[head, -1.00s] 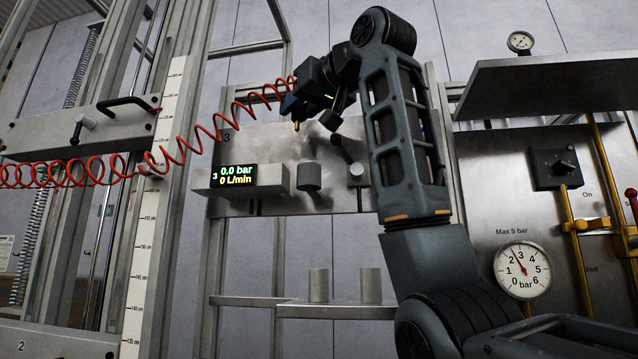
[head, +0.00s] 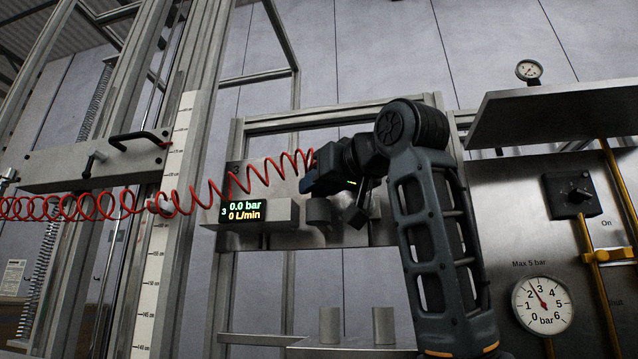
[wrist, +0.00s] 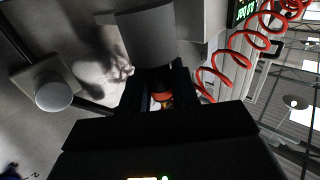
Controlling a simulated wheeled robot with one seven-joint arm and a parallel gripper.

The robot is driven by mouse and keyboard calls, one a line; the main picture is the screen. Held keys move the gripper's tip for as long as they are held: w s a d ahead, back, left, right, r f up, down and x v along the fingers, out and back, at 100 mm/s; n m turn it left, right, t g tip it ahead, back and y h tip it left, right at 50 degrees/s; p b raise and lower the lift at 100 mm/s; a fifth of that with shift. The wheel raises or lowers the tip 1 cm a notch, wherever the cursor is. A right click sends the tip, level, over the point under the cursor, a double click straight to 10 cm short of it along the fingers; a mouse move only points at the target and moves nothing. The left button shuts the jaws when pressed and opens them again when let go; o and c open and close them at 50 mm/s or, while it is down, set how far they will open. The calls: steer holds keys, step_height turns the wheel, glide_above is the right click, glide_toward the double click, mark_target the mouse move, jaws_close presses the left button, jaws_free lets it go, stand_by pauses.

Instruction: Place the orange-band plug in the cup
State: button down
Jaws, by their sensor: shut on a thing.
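My gripper (head: 312,183) is shut on the orange-band plug, above the left grey cylinder on the panel. In the wrist view the plug's orange band (wrist: 161,97) shows between the dark fingers. The grey cup-like cylinder (wrist: 147,40) lies right at the fingertips there; it also shows in the head view (head: 318,210), partly behind the gripper. The plug's lower end is hidden, so I cannot tell whether it is inside the cylinder. A coiled red hose (head: 235,190) runs from the left to near the gripper.
A second panel cylinder (wrist: 53,95) stands beside the first. A display (head: 244,211) reads 0.0 bar and 0 L/min. Two grey cylinders (head: 330,325) stand on a lower shelf. A steel shelf (head: 560,110) and a gauge (head: 542,305) are at right.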

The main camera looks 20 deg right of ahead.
steer(key=shift+f, duration=0.3)
steer(key=shift+f+b, duration=0.3)
steer(key=shift+b, duration=0.1)
steer(key=c, duration=0.8)
jaws_free()
steer(key=shift+c, duration=0.2)
